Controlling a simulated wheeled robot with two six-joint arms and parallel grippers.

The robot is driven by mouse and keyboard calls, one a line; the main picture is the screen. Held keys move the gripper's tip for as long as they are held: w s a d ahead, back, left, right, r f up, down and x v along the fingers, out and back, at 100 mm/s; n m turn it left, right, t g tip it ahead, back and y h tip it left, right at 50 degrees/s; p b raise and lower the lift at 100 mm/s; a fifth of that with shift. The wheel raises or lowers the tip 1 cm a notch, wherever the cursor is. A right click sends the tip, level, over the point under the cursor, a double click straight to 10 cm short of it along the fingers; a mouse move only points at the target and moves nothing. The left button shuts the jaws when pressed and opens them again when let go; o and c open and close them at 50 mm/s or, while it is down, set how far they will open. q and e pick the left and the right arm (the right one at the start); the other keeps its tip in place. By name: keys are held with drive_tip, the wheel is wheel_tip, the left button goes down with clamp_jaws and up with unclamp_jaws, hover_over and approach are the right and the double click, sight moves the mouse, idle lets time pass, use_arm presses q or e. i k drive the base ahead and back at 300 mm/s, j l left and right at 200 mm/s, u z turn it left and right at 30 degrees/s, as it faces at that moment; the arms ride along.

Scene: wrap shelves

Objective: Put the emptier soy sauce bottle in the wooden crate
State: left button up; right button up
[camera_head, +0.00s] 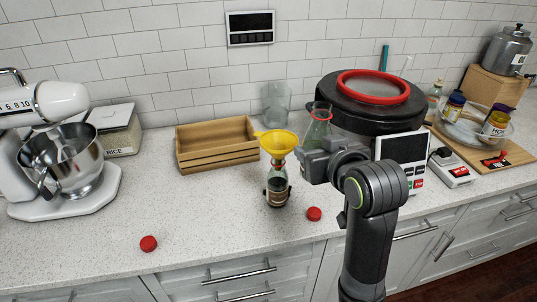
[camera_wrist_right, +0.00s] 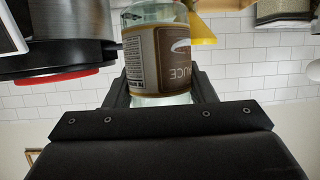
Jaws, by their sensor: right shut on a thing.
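My right gripper (camera_head: 316,158) is shut on a soy sauce bottle (camera_head: 317,128) of pale clear glass, held upright above the counter. The right wrist view shows the gripper's fingers (camera_wrist_right: 160,92) on both sides of this bottle (camera_wrist_right: 160,58), with its brown label upside down in the picture. Its glass looks nearly empty. A second soy sauce bottle (camera_head: 277,190) with dark liquid stands on the counter, a yellow funnel (camera_head: 278,144) in its neck. The open wooden crate (camera_head: 220,157) stands empty at the back, left of the bottles. My left gripper is out of view.
Two red caps (camera_head: 314,213) (camera_head: 148,243) lie on the front counter. A stand mixer (camera_head: 60,170) and rice box (camera_head: 118,130) stand left. A glass jar (camera_head: 276,103) stands behind the funnel, and a black cooker (camera_head: 345,115) behind my gripper. Counter before the crate is clear.

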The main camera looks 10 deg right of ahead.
sight(208, 147)
drive_tip(key=i+j, duration=0.1)
drive_tip(key=j, duration=0.3)
drive_tip(key=i+j+u, duration=0.1)
drive_tip(key=j, duration=0.25)
drive_tip(key=i+j, duration=0.1)
drive_tip(key=j, duration=0.3)
drive_tip(key=i+j, duration=0.2)
drive_tip(key=i, duration=0.3)
drive_tip(key=k+j+u, duration=0.05)
